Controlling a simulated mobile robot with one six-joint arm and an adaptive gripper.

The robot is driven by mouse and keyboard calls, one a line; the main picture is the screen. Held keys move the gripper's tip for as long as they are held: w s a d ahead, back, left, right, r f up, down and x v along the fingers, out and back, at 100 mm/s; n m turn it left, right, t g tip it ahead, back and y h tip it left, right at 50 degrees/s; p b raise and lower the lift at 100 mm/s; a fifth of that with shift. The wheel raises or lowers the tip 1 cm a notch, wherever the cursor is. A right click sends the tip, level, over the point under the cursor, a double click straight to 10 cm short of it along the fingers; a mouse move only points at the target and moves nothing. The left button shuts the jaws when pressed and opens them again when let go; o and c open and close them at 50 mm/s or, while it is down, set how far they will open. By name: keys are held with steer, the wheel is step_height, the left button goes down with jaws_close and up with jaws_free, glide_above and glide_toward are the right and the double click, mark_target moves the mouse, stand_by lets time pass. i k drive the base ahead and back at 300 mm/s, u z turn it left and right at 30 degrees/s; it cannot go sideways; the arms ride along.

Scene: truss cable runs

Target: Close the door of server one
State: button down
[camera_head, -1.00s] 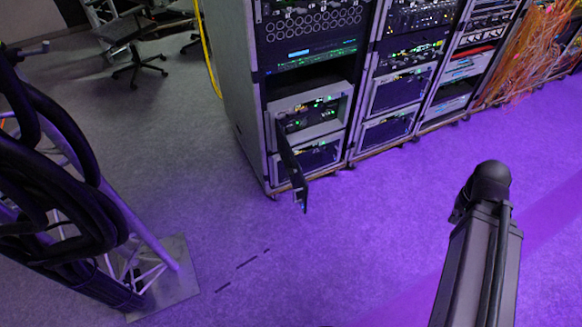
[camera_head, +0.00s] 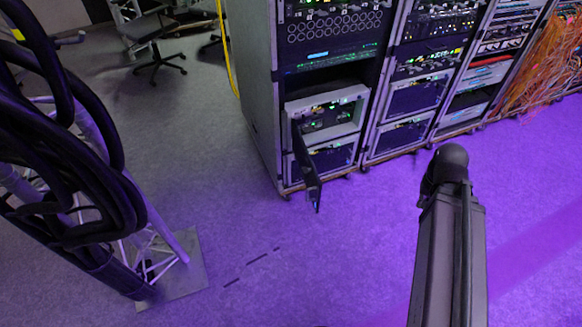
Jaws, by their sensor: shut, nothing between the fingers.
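A dark server door (camera_head: 307,170) stands swung open at the lower part of the leftmost rack. It hangs from the left side of an open server bay (camera_head: 346,101) with a light frame and small green lights inside. The door sticks out toward me, almost edge-on, and hides part of the bay below. I cannot read any label telling which server is number one. My gripper is not in view; only a dark part of my arm shows at the lower right, apart from the door.
A truss with thick black cables (camera_head: 90,190) stands at the left on a grey base plate (camera_head: 190,270). More racks (camera_head: 415,100) and orange cables (camera_head: 540,60) extend to the right. An office chair (camera_head: 158,55) is at the back left. The floor before the door is clear.

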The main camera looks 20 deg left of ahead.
mark_target(301, 165)
steer(key=u, duration=0.95)
steer(key=i, duration=1)
steer(key=z, duration=0.3)
steer(key=k, duration=0.85)
steer(key=u, duration=0.15)
